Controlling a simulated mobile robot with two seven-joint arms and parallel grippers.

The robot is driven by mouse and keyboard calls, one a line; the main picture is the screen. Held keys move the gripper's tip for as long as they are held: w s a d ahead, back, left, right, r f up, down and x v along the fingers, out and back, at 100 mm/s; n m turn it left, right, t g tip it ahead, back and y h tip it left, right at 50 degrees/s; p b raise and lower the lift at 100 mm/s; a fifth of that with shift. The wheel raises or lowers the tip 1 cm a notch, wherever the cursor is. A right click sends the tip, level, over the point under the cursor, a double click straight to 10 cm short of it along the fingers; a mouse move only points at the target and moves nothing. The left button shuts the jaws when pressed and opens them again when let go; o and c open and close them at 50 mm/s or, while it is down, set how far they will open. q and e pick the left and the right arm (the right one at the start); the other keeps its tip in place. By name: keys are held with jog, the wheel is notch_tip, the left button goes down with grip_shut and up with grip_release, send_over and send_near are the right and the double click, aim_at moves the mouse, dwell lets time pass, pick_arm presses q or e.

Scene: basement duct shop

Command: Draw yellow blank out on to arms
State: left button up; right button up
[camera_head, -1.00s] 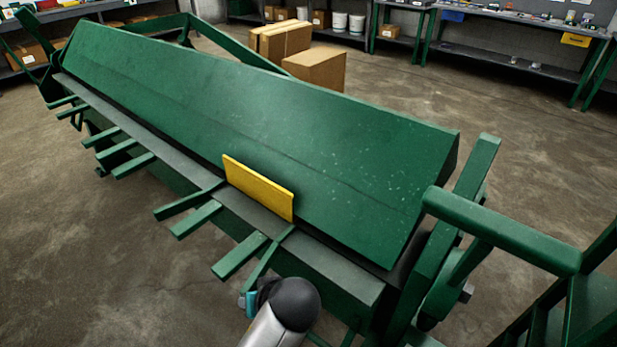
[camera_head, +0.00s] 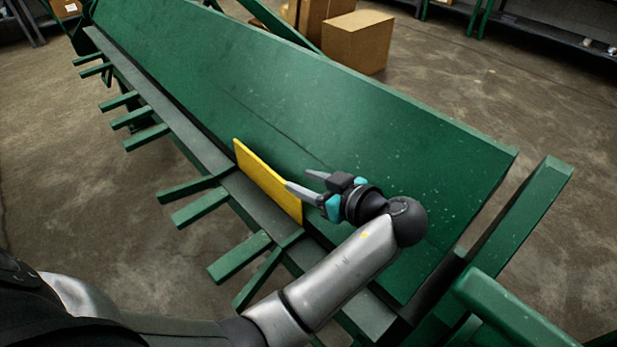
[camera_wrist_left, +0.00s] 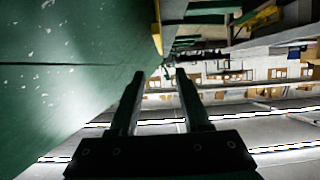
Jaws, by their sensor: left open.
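The yellow blank (camera_head: 264,180) is a flat panel standing on its long edge, tilted, on the grey bed of the green folding machine, in front of its sloped green face (camera_head: 330,125). A yellow edge of it (camera_wrist_left: 157,32) shows at the top of the left wrist view. The green arms (camera_head: 201,207) stick out from the front of the bed. My left gripper (camera_head: 299,181) is open with nothing between its fingers, by the right end of the blank; I cannot tell whether it touches. Its fingers (camera_wrist_left: 160,74) also show in the wrist view. My right gripper is out of view.
A thick green rail (camera_head: 515,315) stands at the machine's right end. A cardboard box (camera_head: 357,42) sits on the floor behind the machine. Shelving (camera_head: 560,35) lines the back. The concrete floor in front of the arms is clear.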

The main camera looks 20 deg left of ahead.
aim_at(267, 167)
pick_arm(q)
jog(key=b+x, duration=0.1)
jog(key=x, duration=1.4)
jog(key=shift+w+f, duration=0.1)
jog(key=shift+w, duration=0.05)
jog(key=shift+c, duration=0.2)
grip_shut()
dwell(0.9)
